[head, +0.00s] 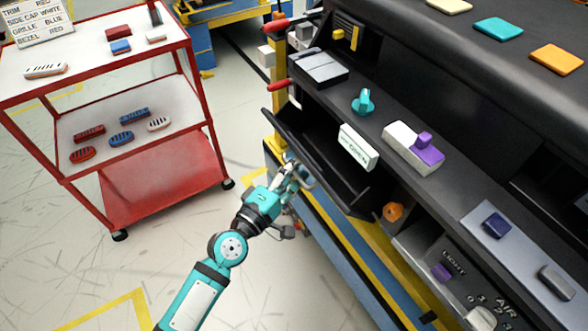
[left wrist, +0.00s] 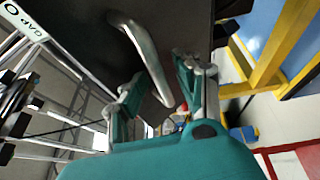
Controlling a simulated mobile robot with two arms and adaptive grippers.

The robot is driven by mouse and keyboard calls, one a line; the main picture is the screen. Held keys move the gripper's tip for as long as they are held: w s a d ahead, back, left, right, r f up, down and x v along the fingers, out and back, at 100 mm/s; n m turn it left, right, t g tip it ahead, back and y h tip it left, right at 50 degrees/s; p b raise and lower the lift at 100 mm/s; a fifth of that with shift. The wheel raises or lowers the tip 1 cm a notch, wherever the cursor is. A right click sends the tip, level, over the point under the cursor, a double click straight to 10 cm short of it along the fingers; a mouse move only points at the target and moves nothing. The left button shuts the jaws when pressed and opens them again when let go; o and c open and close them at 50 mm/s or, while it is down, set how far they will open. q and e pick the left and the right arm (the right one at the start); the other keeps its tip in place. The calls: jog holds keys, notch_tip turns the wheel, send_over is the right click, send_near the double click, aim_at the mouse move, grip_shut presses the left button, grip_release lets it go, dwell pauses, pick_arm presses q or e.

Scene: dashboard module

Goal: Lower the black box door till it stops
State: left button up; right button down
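The black box door (head: 328,187) is on the front of the dark dashboard module in the head view. It leans outward, with a dark opening behind it. In the left wrist view its dark face (left wrist: 85,35) fills the top, and a grey metal bar handle (left wrist: 148,55) stands out from it. My left gripper (head: 298,174) is at the door's outer side, by the handle. Its fingers (left wrist: 158,95) are apart with the bar's end between them, closer to the right finger; contact is unclear. My right gripper is not in view.
A white box-like label piece (head: 358,147), a teal knob (head: 363,102) and a white-and-purple block (head: 413,148) are on the dashboard above the door. An orange knob (head: 393,211) is to its right. A red cart (head: 160,190) stands left, with open floor between.

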pick_arm(q)
jog(key=v, duration=1.2)
